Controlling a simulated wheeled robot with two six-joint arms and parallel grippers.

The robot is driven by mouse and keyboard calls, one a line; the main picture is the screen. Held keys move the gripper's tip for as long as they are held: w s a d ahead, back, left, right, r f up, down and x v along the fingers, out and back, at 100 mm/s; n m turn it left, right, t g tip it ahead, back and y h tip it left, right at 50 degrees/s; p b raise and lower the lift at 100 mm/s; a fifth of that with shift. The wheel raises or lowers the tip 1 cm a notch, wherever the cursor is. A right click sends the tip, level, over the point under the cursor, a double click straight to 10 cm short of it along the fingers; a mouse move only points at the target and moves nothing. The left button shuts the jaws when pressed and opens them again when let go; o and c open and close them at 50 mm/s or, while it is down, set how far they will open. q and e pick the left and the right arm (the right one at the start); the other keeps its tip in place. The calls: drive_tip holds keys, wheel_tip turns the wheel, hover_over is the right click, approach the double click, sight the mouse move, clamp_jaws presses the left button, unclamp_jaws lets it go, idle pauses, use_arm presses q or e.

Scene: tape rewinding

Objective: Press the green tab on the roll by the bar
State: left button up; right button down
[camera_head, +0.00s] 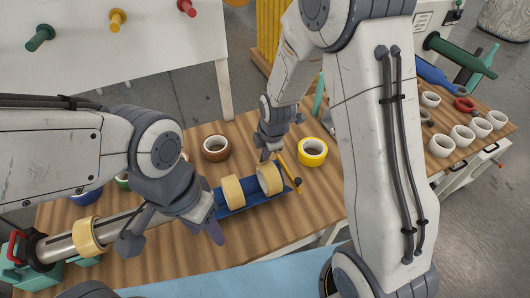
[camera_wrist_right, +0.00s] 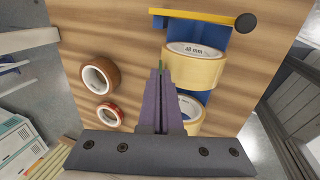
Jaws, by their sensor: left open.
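A blue holder (camera_head: 250,201) on the table carries two tan tape rolls. The roll by the bar (camera_head: 269,178) is at its right end, near the yellow bar (camera_head: 287,172); the other roll (camera_head: 232,192) is to its left. In the right wrist view the roll by the bar (camera_wrist_right: 195,66) is just right of my fingertips. A sliver of the green tab (camera_wrist_right: 162,65) shows at the fingertips; the rest is hidden. My right gripper (camera_head: 266,156) is shut and empty, close to this roll; contact is unclear. My left gripper (camera_head: 172,240) is open by the metal spindle (camera_head: 120,226).
A brown roll (camera_head: 216,148) and a yellow roll (camera_head: 312,152) lie behind the holder. A tan roll (camera_head: 84,237) sits on the spindle. Several white rolls (camera_head: 441,146) stand at the right. The front middle of the table is fairly clear.

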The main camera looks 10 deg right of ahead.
drive_tip(key=shift+s+f+b, duration=0.3)
idle(0.5)
drive_tip(key=c, duration=1)
unclamp_jaws()
drive_tip(key=shift+r, duration=0.1)
drive_tip(key=shift+r, duration=0.3)
drive_tip(key=v, duration=0.9)
drive_tip(key=shift+s+r+b, duration=0.15)
drive_tip(key=shift+r+b, duration=0.2)
drive_tip(key=shift+b, duration=0.05)
